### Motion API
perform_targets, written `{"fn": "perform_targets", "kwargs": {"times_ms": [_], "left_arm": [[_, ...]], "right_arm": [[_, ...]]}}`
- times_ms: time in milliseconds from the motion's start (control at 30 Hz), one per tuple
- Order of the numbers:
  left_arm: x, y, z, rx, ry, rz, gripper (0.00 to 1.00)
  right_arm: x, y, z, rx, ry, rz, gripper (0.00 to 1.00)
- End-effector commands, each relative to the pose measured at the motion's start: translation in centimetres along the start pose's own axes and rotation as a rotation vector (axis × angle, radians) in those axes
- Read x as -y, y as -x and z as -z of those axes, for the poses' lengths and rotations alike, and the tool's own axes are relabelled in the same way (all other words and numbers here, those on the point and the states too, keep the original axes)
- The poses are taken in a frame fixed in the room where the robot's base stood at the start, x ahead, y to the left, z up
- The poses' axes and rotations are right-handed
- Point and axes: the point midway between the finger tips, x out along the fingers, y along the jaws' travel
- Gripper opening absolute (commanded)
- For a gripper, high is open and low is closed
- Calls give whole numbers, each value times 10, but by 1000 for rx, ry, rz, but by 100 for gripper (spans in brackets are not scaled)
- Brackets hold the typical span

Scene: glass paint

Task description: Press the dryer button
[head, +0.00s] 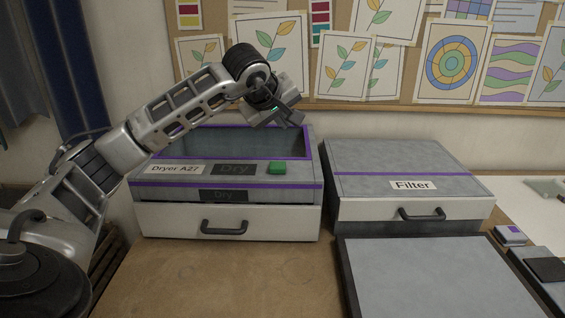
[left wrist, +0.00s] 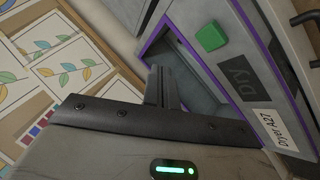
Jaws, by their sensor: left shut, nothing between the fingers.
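The dryer (head: 160,193) is a grey box with purple trim, a label reading "Dryer A27" and a closed front drawer. Its green button (head: 277,167) sits on the top front panel, right of a dark "Dry" sign. The button also shows in the left wrist view (left wrist: 210,36), above the "Dry" sign. My left gripper (head: 296,119) is shut and empty, above the back right part of the dryer's top, apart from the button. In the left wrist view its closed fingers (left wrist: 162,88) are over the dryer's recessed window. My right gripper is not in view.
A grey "Filter" box (head: 400,165) with a closed drawer stands right of the dryer. A dark-framed tray (head: 440,275) lies in front of it. The wooden table (head: 225,275) is clear before the dryer. A pinboard with drawings is behind.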

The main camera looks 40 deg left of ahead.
Motion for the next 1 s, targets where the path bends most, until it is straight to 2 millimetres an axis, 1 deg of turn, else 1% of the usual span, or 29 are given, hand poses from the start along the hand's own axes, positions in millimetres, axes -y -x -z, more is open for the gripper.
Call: {"fn": "perform_targets", "kwargs": {"times_ms": [33,133,400,533,700,1000], "left_arm": [[3,3,9,-25,-6,19,0],[8,5,16,-47,-16,40,0],[8,5,16,-47,-16,42,0],[10,2,14,-46,-15,41,0],[21,-12,4,-45,-16,41,0],[45,-42,-17,-45,-15,40,0]], "right_arm": [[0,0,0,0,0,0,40],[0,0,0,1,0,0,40],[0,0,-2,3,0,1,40],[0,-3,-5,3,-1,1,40],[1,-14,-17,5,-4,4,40],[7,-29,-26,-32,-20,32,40]]}}
